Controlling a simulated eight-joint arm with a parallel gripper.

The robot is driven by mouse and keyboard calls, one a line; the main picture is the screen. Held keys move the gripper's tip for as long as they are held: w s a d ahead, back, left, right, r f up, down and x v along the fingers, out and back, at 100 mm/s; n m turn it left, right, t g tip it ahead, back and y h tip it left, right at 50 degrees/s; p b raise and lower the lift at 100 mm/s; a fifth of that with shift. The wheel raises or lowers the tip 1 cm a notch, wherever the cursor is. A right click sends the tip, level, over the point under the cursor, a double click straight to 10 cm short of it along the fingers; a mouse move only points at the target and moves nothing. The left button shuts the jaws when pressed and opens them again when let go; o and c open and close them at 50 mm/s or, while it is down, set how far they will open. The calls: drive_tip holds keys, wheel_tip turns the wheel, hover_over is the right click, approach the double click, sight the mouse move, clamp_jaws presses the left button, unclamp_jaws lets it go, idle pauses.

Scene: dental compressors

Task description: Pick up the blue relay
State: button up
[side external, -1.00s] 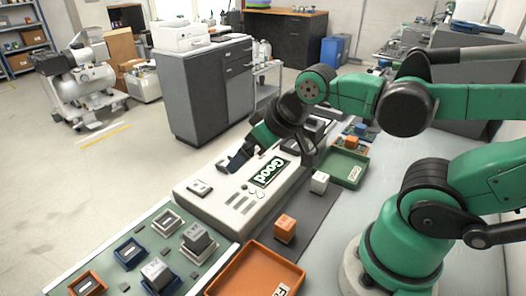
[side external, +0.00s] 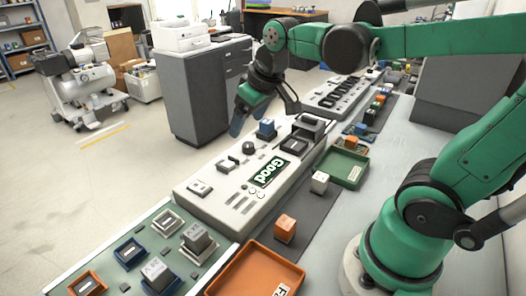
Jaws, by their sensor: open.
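A blue relay (side external: 267,127) sits at the far side of the white tester (side external: 213,203), whose display reads "Good". My gripper (side external: 266,116) is open above this relay, one finger on each side in the picture. The fingers look clear of it, and nothing is held. Another small blue piece (side external: 361,129) lies behind the green tray, at the right.
A green tray (side external: 345,168) and an orange tray (side external: 255,274) lie on the near side. A socket board (side external: 145,250) with several sockets is at front left.

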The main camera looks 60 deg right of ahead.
drive_tip(key=w+d+g, duration=0.3)
drive_tip(key=w+d, duration=0.2)
drive_tip(key=d, duration=0.3)
drive_tip(key=g, duration=0.2)
hover_over(266, 120)
drive_tip(key=a, duration=0.1)
drive_tip(key=shift+y, duration=0.3)
wheel_tip(266, 120, down, 4)
drive_tip(key=shift+s+f, duration=0.1)
drive_tip(key=shift+d+f, duration=0.25)
drive_tip(key=shift+d, duration=0.05)
drive_tip(key=shift+d+f, duration=0.1)
drive_tip(key=shift+f, duration=2.75)
clamp_jaws()
